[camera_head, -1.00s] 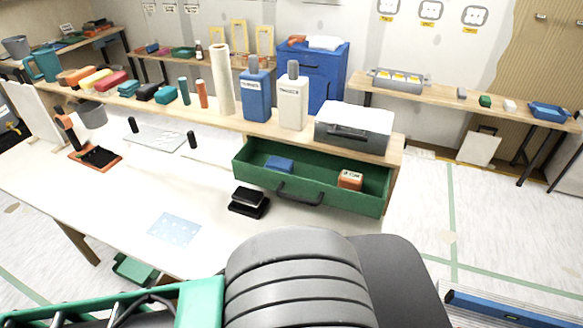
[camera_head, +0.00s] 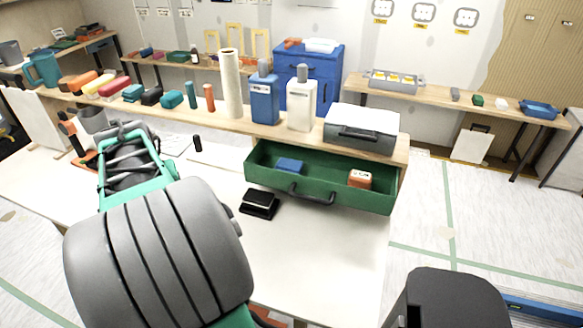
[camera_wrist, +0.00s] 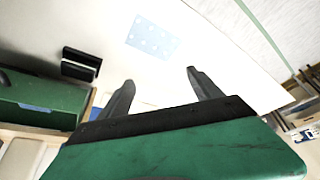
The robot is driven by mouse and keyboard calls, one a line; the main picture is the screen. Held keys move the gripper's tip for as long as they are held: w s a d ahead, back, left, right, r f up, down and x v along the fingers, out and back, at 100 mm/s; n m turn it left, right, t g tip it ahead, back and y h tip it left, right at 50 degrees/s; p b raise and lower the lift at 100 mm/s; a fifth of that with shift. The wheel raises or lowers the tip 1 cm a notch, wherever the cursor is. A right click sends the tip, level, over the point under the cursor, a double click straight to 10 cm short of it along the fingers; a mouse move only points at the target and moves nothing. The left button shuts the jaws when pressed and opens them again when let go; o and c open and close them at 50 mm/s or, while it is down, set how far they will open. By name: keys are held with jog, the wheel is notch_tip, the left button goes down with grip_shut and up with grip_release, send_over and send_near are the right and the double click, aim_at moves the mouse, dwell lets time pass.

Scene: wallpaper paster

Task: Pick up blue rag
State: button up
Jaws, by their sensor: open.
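A small folded blue cloth-like item (camera_head: 290,165), which may be the blue rag, lies in the left part of the open green drawer (camera_head: 318,192). A sliver of it shows in the wrist view (camera_wrist: 34,107) at the left edge. My gripper (camera_wrist: 160,78) is open and empty in the wrist view, above the white table and to the right of the drawer there. A thin light-blue dotted sheet (camera_wrist: 152,38) lies on the table beyond the fingertips. In the head view my arm hides the sheet, and I cannot make out the fingers.
An orange-and-white box (camera_head: 360,179) sits in the drawer's right part. A grey case (camera_head: 362,127), blue bottle (camera_head: 264,98) and white bottle (camera_head: 301,104) stand on the shelf above. The table's right front is clear.

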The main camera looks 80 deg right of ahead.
aim_at(289, 164)
jog(key=shift+o, duration=0.7)
jog(key=s+d+m+g+h, duration=0.1)
jog(key=s+d+m, duration=0.2)
jog(key=s+d, duration=0.4)
jog(key=d, duration=0.5)
jog(key=shift+s+d+f+m, duration=0.15)
jog(key=shift+d+f+m, duration=0.15)
jog(key=shift+o, duration=0.8)
jog(key=s+d+m+g, duration=0.1)
jog(key=s+d+m, duration=0.1)
jog(key=s+d, duration=0.4)
jog(key=shift+s+d+f+h, duration=0.3)
jog(key=shift+d+f+h, duration=0.05)
jog(key=shift+d+h, duration=0.1)
jog(key=shift+o, duration=1.1)
jog(key=s+d+f+m+g, duration=0.1)
jog(key=s+d+m, duration=0.2)
jog(key=s+d, duration=0.4)
jog(key=s, duration=0.3)
jog(key=shift+s+p, duration=0.25)
jog(key=shift+p, duration=0.1)
jog(key=shift+h, duration=0.25)
jog(key=x, duration=0.2)
jog(key=p+x, duration=0.1)
jog(key=x, duration=0.2)
jog(key=p+x, duration=0.1)
jog(key=x, duration=0.1)
jog(key=shift+s+f, duration=0.35)
jog(key=c, duration=1.4)
